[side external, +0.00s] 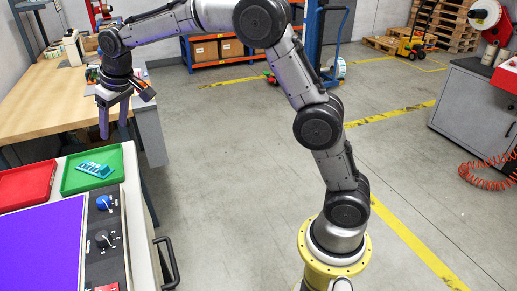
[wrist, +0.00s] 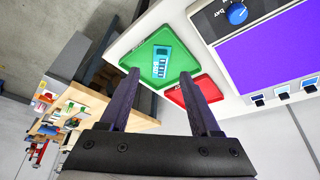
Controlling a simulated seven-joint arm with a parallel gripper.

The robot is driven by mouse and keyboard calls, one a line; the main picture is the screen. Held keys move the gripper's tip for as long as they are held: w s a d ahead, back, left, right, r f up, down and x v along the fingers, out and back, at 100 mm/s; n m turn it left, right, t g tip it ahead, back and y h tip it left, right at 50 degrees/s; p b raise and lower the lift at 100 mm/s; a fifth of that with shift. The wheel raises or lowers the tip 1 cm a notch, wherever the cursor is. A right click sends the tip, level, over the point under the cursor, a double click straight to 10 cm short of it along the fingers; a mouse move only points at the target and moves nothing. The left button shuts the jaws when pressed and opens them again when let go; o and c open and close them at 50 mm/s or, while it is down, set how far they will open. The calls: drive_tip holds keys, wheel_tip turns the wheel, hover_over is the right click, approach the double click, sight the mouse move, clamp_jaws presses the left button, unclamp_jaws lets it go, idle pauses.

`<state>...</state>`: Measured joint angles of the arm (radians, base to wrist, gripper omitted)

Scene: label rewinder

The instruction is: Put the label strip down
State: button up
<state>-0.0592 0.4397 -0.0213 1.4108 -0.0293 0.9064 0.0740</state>
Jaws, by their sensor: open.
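The label strip (side external: 94,169) is a small teal piece with pale and dark marks. It lies in the green tray (side external: 112,182) on the machine's top. In the wrist view the strip (wrist: 161,62) shows inside the green tray (wrist: 143,57), beyond the fingertips. My gripper (side external: 113,120) is above and behind the green tray in the side view, fingers pointing down. In the wrist view my gripper (wrist: 160,85) has its two dark fingers apart with nothing between them. It is clear of the strip.
A red tray (side external: 27,185) sits beside the green one. The machine has a purple panel (side external: 42,245), a blue knob (side external: 104,202) and a dark knob (side external: 101,238). A wooden workbench (side external: 45,105) with items on it stands behind.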

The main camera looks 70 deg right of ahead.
drive_tip(key=s+d+r, duration=0.1)
drive_tip(key=s+r, duration=0.2)
drive_tip(key=s, duration=0.3)
drive_tip(key=s+r, duration=0.3)
drive_tip(key=s, duration=0.4)
drive_tip(key=s+d+f, duration=0.1)
drive_tip(key=s+f, duration=0.2)
drive_tip(key=s, duration=1)
drive_tip(key=s+f+t, duration=0.1)
drive_tip(key=s+f, duration=0.2)
drive_tip(key=s, duration=1)
drive_tip(key=shift+d+f, duration=0.2)
drive_tip(key=shift+d, duration=0.2)
